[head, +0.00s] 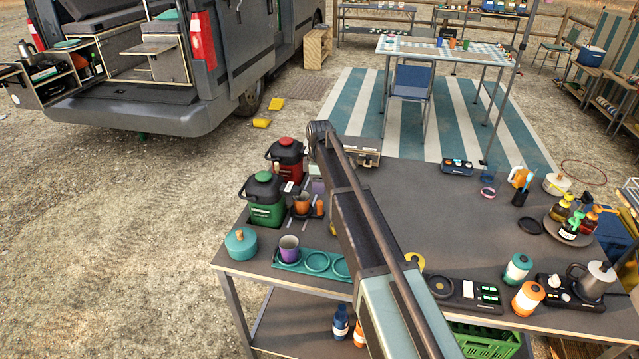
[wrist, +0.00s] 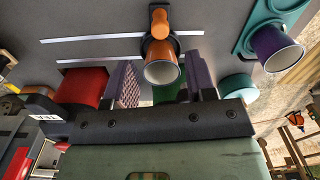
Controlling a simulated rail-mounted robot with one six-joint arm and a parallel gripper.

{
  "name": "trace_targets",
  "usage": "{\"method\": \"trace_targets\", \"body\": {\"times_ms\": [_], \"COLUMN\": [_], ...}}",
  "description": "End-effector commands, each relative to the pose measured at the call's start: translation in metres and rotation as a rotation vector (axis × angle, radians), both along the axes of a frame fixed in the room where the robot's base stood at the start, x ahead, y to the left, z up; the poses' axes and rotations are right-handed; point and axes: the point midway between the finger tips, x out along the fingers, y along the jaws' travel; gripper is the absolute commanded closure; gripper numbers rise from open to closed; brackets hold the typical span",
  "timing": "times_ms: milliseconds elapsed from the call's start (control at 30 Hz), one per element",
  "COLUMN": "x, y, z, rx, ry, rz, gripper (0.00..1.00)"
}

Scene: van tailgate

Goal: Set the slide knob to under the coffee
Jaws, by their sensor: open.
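The slide knob (head: 319,209) is orange, beside an orange cup (head: 301,203) on a dark carriage. In the wrist view the knob (wrist: 160,22) and the cup (wrist: 162,68) show on the dark carriage, near two pale track lines (wrist: 95,37). A green jug (head: 265,205) stands left of the cup and a red jug (head: 287,160) stands behind it; I cannot read which holds coffee. My gripper (wrist: 160,80) is open and empty. Its fingers appear either side of the cup in the wrist view, with the knob beyond them. In the head view my arm mostly hides it.
A purple cup (head: 289,247) stands on a teal tray (head: 318,262) in front, with a teal pot (head: 241,243) to its left. A case (head: 362,151) lies behind my arm. The table's middle, right of my arm, is clear. Bottles, canisters and a kettle (head: 591,279) stand at right.

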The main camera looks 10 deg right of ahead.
Motion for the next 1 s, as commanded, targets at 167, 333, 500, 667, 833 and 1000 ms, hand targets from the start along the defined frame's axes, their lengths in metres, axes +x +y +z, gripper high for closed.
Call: {"method": "trace_targets", "body": {"times_ms": [167, 333, 500, 667, 833, 1000], "x": [0.0, 0.0, -0.005, -0.004, -0.004, -0.003], "y": [0.0, 0.0, 0.0, 0.0, 0.0, 0.0], "z": [0.01, 0.008, 0.01, 0.008, -0.01, -0.049], "rx": [0.0, 0.0, -0.002, -0.003, -0.003, -0.003], "ry": [0.0, 0.0, -0.028, -0.036, -0.036, -0.036], "rz": [0.0, 0.002, 0.247, 0.318, 0.315, 0.314], "gripper": [0.49, 0.49, 0.49, 0.49, 0.49, 0.49]}}
